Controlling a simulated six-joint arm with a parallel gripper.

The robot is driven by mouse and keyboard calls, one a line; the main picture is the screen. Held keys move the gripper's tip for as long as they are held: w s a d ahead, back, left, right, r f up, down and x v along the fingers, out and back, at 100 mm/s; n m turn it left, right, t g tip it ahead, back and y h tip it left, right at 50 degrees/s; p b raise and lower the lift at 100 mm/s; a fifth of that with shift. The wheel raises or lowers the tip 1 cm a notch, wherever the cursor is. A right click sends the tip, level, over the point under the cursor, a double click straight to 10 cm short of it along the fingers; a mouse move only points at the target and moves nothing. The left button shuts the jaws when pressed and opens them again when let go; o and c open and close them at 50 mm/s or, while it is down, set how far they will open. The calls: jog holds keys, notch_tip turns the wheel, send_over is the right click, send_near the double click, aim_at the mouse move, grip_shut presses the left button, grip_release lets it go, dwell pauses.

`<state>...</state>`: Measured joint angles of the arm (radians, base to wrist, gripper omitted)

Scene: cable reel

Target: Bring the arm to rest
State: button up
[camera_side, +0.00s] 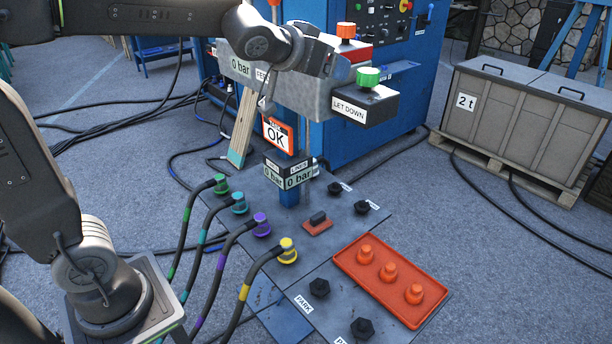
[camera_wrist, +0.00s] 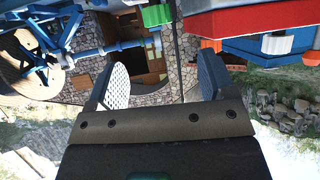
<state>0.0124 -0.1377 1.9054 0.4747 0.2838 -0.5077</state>
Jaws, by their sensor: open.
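My gripper (camera_wrist: 162,82) shows in the wrist view with its two flat pads wide apart and nothing between them. That view is upside down, with a stone wall and grass beyond the pads. In the side view my arm reaches in from the top left, and its wrist is in front of the raised grey control box (camera_side: 305,92). I cannot clearly make out the fingertips there. The box carries a green knob (camera_side: 368,76) over a LET DOWN label and a red knob (camera_side: 346,31).
Green, teal, purple and yellow-banded hoses end in plugs, such as the yellow plug (camera_side: 288,250), on the grey floor plate. An orange tray (camera_side: 352,262) holds three orange caps. A blue cabinet (camera_side: 385,95) stands behind. A 2 t crate (camera_side: 510,135) stands at right.

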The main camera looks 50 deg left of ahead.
jog(key=s+d+f+g, duration=0.1)
jog(key=s+f+g, duration=0.2)
jog(key=s, duration=0.9)
jog(key=s+d+f+m+g+h, duration=0.1)
jog(key=s+f+g, duration=0.3)
jog(key=s+f, duration=0.4)
jog(key=s, duration=0.5)
jog(key=shift+f+h, duration=0.3)
jog(key=shift+f, duration=0.1)
